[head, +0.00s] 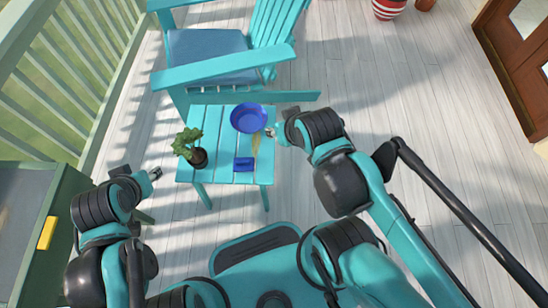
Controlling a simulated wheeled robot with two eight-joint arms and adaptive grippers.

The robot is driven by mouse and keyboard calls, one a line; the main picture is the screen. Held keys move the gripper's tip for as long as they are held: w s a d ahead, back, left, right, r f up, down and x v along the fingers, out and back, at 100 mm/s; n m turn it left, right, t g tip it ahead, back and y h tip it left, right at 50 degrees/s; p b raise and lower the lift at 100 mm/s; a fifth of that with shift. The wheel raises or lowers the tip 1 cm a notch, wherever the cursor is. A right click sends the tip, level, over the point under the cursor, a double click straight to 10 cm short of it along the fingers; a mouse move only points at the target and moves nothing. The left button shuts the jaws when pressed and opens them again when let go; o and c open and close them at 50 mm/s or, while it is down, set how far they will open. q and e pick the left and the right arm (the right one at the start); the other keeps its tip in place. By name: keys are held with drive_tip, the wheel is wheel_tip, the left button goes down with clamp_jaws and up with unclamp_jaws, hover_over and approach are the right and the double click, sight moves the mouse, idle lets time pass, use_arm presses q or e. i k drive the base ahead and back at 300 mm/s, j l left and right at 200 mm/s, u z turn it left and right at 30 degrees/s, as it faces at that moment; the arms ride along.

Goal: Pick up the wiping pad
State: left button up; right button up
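A small dark blue block that looks like the wiping pad (244,164) lies flat near the front edge of a turquoise slatted table (222,172). My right gripper (270,132) is at the table's right edge, beside the blue bowl and up and right of the pad, apart from it. My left gripper (156,173) is left of the table, apart from everything on it. Both grippers are too small in view to tell their finger opening. The pad is in full view.
A blue bowl (249,118) stands behind the pad, with a yellowish smear (256,145) between them. A potted plant (198,157) stands at the table's left. A turquoise chair (212,75) is behind. A grey-topped cabinet (22,205) stands left. Floor to the right is open.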

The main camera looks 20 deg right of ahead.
sight(240, 164)
drive_tip(key=z, duration=0.3)
drive_tip(key=u, duration=1.75)
drive_tip(key=z, duration=1.7)
drive_tip(key=k+l+z, duration=0.2)
drive_tip(key=k+z, duration=0.25)
